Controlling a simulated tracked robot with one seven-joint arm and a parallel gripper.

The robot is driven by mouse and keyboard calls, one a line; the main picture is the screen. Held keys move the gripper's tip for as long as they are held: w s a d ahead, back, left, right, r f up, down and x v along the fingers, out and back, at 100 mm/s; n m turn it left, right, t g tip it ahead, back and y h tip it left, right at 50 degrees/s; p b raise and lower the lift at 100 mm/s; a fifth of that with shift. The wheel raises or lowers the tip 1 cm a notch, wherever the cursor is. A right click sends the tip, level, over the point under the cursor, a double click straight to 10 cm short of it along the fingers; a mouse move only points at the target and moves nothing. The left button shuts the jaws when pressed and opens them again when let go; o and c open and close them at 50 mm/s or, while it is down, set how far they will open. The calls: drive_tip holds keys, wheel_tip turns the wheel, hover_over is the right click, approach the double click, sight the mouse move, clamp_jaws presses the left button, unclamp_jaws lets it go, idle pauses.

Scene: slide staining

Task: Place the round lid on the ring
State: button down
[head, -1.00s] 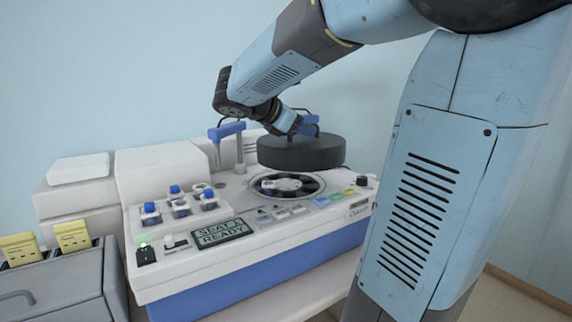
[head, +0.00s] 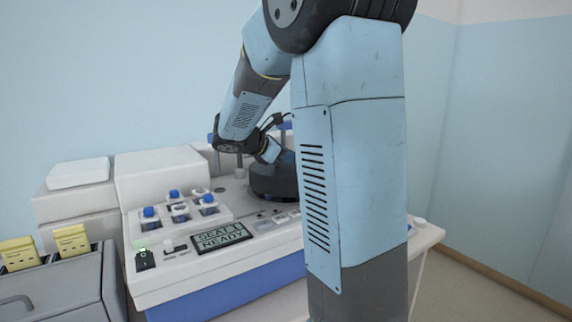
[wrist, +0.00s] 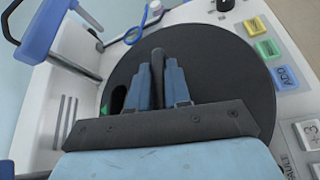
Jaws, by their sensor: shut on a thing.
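The round lid (head: 266,183) is a thick dark disc, low over the top of the white and blue staining machine; my arm hides its right side. In the wrist view the lid (wrist: 222,72) fills the middle as a flat black disc. My gripper (wrist: 158,72) has its blue fingers shut on the lid's upright black handle (wrist: 157,62); in the head view my gripper (head: 272,150) is above the lid. The ring is hidden under the lid, and I cannot tell whether the lid touches it.
Several blue-capped bottles (head: 179,208) stand left of the lid. A blue-topped post (wrist: 62,45) rises close beside the lid. Coloured buttons (wrist: 267,48) lie along the lid's right edge. A grey box (head: 62,285) with yellow clips stands at left.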

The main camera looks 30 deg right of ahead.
wheel_tip(320, 180, down, 2)
drive_tip(key=shift+f, duration=0.1)
drive_tip(key=c, duration=1.1)
unclamp_jaws()
